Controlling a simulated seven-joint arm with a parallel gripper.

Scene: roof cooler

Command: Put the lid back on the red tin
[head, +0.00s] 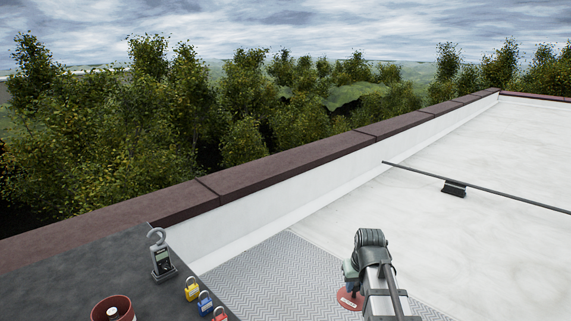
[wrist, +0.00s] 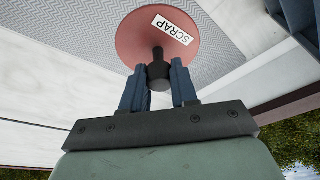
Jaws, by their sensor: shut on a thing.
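The red tin (head: 113,309) stands on the dark table at the lower left of the head view, cut by the bottom edge, and its top looks open. The red round lid (wrist: 135,47) carries a white label reading SCRAP and has a black knob (wrist: 159,78). My gripper (wrist: 158,84) is shut on this knob in the wrist view. In the head view the lid (head: 349,299) hangs below my gripper, over the grey patterned walkway, to the right of the table and apart from the tin.
A clamp meter (head: 162,262) stands on the dark table top (head: 95,262). Yellow (head: 192,289), blue (head: 205,303) and red (head: 219,315) padlocks stand between the tin and the table's right edge. A low parapet (head: 290,175) runs behind; a dark pipe (head: 490,189) crosses the roof at right.

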